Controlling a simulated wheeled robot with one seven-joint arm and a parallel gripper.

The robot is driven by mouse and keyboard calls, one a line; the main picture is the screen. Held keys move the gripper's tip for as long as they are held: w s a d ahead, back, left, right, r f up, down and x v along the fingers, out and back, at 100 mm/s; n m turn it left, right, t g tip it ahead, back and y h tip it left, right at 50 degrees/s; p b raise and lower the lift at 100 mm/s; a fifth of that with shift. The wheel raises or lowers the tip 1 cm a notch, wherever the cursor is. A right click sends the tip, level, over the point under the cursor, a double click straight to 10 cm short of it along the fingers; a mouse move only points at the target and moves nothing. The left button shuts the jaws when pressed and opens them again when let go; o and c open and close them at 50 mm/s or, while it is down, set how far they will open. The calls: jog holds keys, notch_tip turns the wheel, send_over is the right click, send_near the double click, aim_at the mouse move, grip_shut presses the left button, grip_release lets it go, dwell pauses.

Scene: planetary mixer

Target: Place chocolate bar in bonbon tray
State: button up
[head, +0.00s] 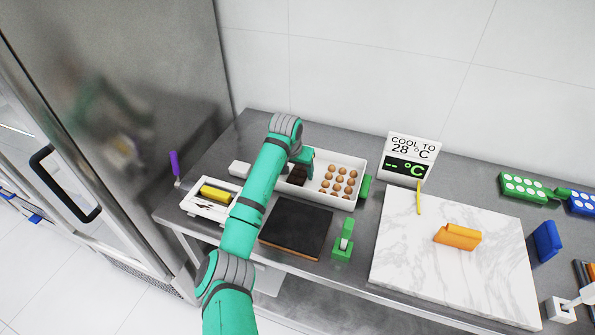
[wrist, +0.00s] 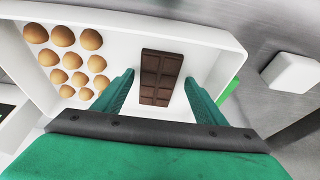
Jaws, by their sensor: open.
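The dark chocolate bar (wrist: 161,77) lies in the white bonbon tray (wrist: 204,28), in the end away from the round brown bonbons (wrist: 66,60). In the head view the bar (head: 297,174) is partly covered by my arm, and the tray (head: 345,156) stands at the back of the counter. My gripper (wrist: 158,84) is open, with one finger on each side of the bar and visible gaps between. In the head view my gripper (head: 303,158) is over the tray's left part, its fingertips hidden.
A white block (head: 240,168) sits left of the tray. A dark slab (head: 296,228) and a green stand (head: 344,242) are in front. Left is a white tray with a yellow item (head: 216,193). A temperature sign (head: 410,157) and a marble slab (head: 410,240) are at right.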

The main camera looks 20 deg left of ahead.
jog(key=v, duration=1.3)
jog(key=shift+w+d, duration=0.15)
jog(key=shift+w, duration=0.05)
